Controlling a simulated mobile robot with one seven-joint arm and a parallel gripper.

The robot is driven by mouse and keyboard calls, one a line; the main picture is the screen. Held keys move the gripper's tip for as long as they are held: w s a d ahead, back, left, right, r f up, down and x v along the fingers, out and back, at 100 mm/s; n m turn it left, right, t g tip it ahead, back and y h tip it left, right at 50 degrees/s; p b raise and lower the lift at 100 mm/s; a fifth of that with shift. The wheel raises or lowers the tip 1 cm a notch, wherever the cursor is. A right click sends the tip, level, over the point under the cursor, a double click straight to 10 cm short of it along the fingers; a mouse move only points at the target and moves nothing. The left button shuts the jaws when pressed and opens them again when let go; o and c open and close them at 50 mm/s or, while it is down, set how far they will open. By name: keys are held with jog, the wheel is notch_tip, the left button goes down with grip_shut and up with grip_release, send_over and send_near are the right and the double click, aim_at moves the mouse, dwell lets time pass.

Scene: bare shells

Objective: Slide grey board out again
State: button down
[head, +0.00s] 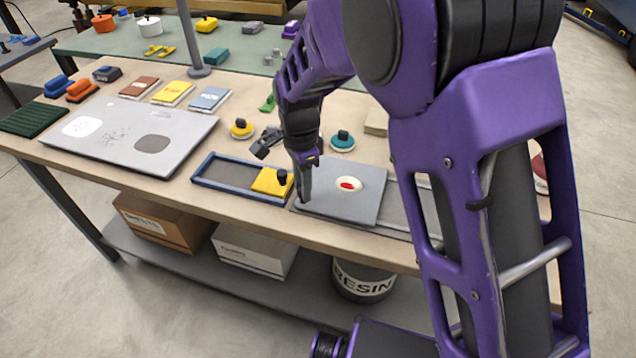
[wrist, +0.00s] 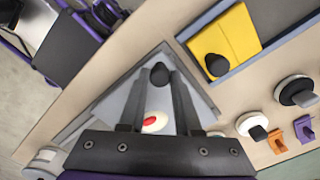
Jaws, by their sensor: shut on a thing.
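The grey board (head: 365,207) lies flat on the near part of the workbench, with a white oval and a red mark on it. In the wrist view the board (wrist: 113,103) spreads under my fingers, its dark knob (wrist: 160,73) between the fingertips. My gripper (head: 305,198) points down at the board's left end and is shut on that knob; it also shows in the wrist view (wrist: 161,80). A grey tray (head: 398,233) shows beside and right of the board, partly hidden by my arm. I cannot tell how far the board overlaps it.
Just left is a blue-framed tray (head: 215,183) with a yellow board (head: 270,181) and black knob at its right end. A large light-grey panel (head: 185,125) lies further left. Round-handled pieces, yellow (head: 241,129) and teal (head: 342,141), stand behind. The bench's front edge is close.

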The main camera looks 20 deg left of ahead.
jog(key=shift+a, duration=0.35)
jog(key=c, duration=0.6)
grip_release()
jog(key=shift+d, duration=0.1)
jog(key=shift+r, duration=0.3)
notch_tip(320, 180, up, 17)
jog(key=p, duration=0.1)
jog(key=shift+p, duration=0.4)
